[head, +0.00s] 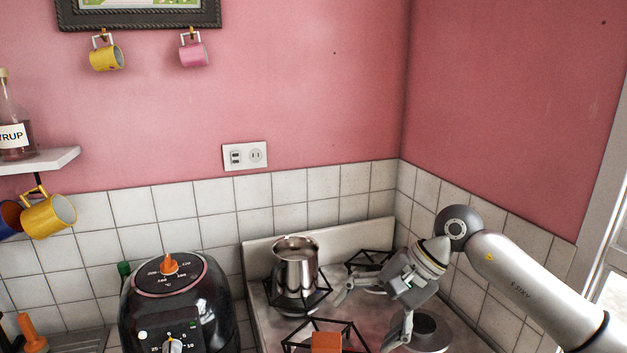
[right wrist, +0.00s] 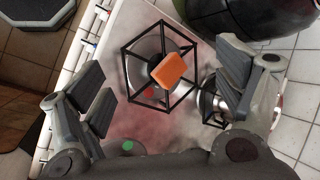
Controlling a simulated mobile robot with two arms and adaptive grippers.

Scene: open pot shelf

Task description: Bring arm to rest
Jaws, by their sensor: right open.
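My right arm (head: 530,280) reaches in from the right over the stove. My right gripper (head: 366,318) is open with its fingers wide apart and nothing between the pads. In the right wrist view, the open fingers (right wrist: 168,92) frame a burner grate with an orange block-like thing (right wrist: 172,69) on it, beyond the fingertips. The orange thing also shows at the bottom of the head view (head: 326,343). My left gripper is not in view.
A shiny metal pot (head: 296,268) stands on the rear left burner of the stove (right wrist: 100,157), left of the gripper. A black air fryer (head: 172,300) stands left of the stove. Mugs (head: 106,57) hang on the wall. The tiled wall (head: 322,190) closes the back.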

